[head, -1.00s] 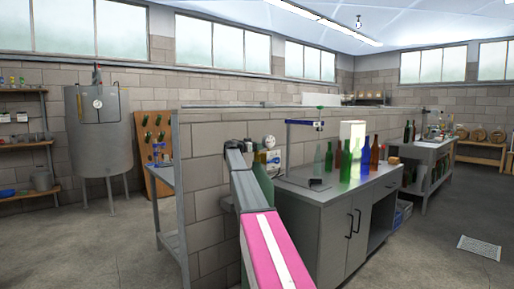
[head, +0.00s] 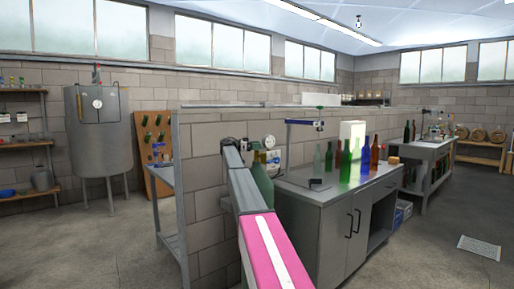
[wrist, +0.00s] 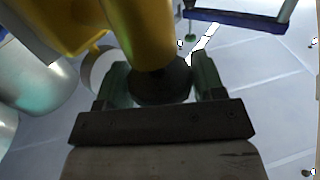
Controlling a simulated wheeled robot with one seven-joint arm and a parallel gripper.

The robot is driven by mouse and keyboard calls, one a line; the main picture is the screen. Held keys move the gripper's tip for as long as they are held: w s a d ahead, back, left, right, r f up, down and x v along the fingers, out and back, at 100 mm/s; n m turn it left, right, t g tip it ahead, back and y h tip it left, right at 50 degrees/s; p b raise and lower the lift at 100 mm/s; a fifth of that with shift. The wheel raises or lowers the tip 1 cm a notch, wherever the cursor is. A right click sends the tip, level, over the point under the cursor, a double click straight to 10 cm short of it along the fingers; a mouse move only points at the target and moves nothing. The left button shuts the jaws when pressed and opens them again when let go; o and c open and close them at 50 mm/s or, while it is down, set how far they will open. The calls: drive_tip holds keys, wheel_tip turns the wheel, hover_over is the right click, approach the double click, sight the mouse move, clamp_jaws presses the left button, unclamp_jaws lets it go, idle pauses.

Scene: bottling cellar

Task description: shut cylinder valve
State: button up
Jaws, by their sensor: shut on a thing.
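The green gas cylinder (head: 263,183) stands against the end of the block wall, partly hidden behind my arm. A round white gauge (head: 269,141) shows at its top. In the wrist view, a dark round knob (wrist: 160,84) sits at the end of a yellow valve body (wrist: 140,32). My gripper (wrist: 160,80) has one finger on each side of the knob and is shut on it. In the head view my arm reaches to the cylinder's top, and the fingertips are too small to make out.
A grey bench (head: 325,195) with several bottles stands right of the cylinder. The block wall (head: 207,165) runs close on the left. A steel tank (head: 100,135) stands farther left.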

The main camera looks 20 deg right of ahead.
drive_tip(key=shift+w+m+g+y, duration=0.1)
drive_tip(key=shift+m+g+y, duration=0.8)
drive_tip(key=shift+m+g, duration=0.95)
drive_tip(key=shift+g, duration=0.65)
drive_tip(key=o, duration=0.6)
